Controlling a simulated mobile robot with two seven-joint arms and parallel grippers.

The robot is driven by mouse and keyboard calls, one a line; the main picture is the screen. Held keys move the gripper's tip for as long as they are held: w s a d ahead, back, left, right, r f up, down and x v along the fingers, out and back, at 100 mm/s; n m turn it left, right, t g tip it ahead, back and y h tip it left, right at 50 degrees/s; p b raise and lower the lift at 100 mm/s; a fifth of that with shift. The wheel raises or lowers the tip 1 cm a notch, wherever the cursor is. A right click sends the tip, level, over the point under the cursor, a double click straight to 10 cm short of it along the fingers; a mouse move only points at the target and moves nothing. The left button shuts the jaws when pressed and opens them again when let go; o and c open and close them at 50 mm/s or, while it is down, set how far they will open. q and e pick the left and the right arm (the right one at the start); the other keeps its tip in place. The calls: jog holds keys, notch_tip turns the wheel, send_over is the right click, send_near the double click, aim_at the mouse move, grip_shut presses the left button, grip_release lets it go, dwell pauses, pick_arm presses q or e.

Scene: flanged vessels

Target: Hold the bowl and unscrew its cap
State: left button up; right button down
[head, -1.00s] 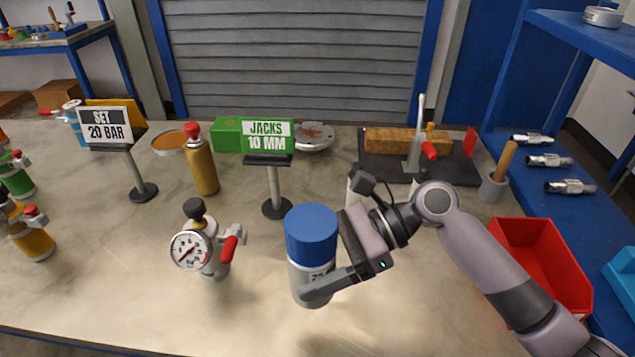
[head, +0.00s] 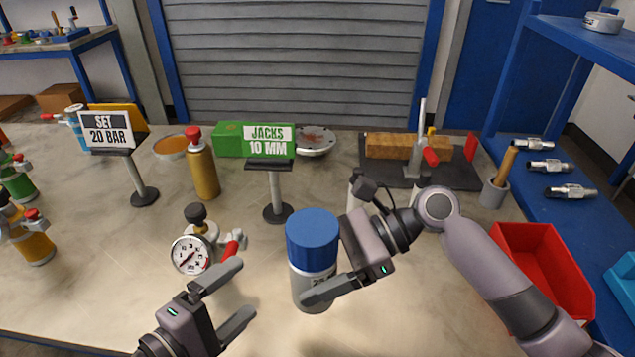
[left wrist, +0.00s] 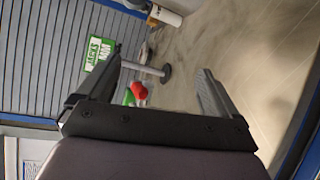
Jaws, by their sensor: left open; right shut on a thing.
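The bowl (head: 313,285) is a pale grey upright cylinder with a wide blue cap (head: 312,238) on top. My right gripper (head: 312,290) is shut on its grey body below the cap, from the right; the fingers hide part of its label. My left gripper (head: 238,292) is open and empty, left of the bowl and apart from it, in front of the pressure gauge vessel.
The gauge vessel (head: 190,254) with a red handle stands close behind my left gripper. The JACKS sign stand (head: 270,165) is behind the bowl. A gold bottle (head: 203,172) stands further back. A red bin (head: 530,235) is at the right. The table front is clear.

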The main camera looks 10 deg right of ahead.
pick_arm(q)
jog(key=w+d+r+m+g+h, duration=0.2)
jog(key=w+d+r+m+g, duration=0.2)
jog(key=d+r+m, duration=0.35)
jog(key=w+d+r+m+g+h, duration=0.1)
jog(key=w+d+r+m+g, duration=0.3)
jog(key=r+m, duration=0.55)
notch_tip(320, 180, up, 16)
jog(key=m+g+y, duration=0.1)
jog(key=m+y, duration=0.5)
jog(key=m, duration=0.7)
jog(key=m+g+y, duration=0.2)
jog(key=m+y, duration=0.1)
jog(key=y, duration=0.5)
send_over(317, 225)
notch_tip(317, 225, down, 13)
jog(key=shift+w+r, duration=0.1)
jog(key=shift+w, duration=0.05)
jog(key=shift+n, duration=0.3)
notch_tip(317, 225, down, 8)
jog(key=shift+f, duration=0.25)
